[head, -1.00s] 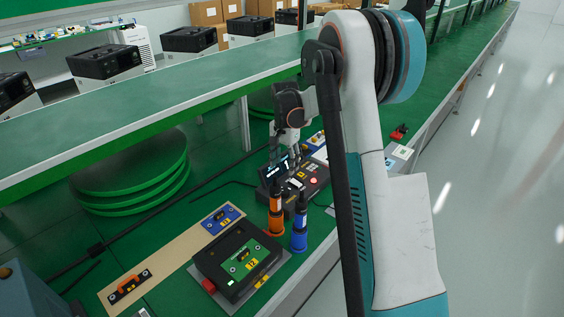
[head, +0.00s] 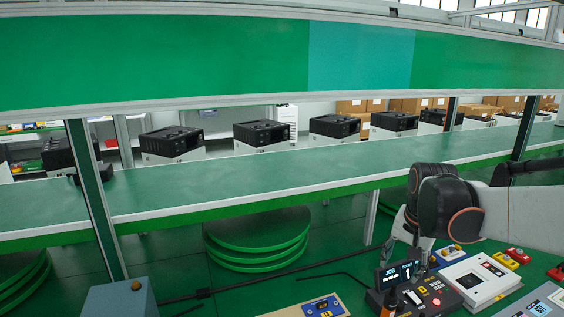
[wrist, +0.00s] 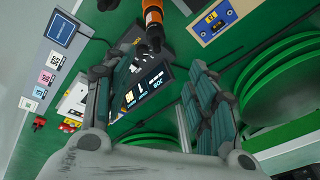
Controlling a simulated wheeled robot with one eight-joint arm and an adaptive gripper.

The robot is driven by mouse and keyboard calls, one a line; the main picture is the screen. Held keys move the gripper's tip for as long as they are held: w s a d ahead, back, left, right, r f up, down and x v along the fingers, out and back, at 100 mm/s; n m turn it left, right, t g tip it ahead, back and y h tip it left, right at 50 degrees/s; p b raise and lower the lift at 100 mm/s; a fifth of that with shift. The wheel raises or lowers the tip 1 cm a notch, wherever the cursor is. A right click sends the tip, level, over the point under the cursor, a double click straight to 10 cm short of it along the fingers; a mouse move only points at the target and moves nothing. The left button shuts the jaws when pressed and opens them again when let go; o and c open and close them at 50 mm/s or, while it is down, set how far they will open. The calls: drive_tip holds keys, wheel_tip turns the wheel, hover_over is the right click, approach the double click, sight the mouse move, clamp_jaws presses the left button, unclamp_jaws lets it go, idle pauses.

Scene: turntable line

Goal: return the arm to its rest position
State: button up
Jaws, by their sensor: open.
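My gripper (head: 408,245) is at the lower right of the head view, low over the green bench beside the black console (head: 440,292) with a lit "JOB 1" display. My arm comes in from the right edge. In the wrist view my gripper (wrist: 155,95) has its two fingers spread wide, with nothing held between them. The console's display (wrist: 148,86) shows in the gap, beyond the fingers. The exact gap between gripper and console is hard to judge.
An orange-and-black tool (wrist: 153,18) stands by the console. A white device (head: 482,280) and red and yellow parts lie to its right. A blue module (head: 324,307) sits left. A green shelf (head: 260,190) spans behind; round green discs (head: 255,245) are stacked under it.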

drive_tip(key=s+a+n+t, duration=0.2)
drive_tip(key=s+a+n, duration=0.2)
drive_tip(key=s, duration=0.5)
drive_tip(key=s+a+n+t, duration=0.2)
drive_tip(key=s+a, duration=0.4)
drive_tip(key=s, duration=0.4)
drive_tip(key=shift+r+n, duration=0.2)
drive_tip(key=shift+n, duration=0.7)
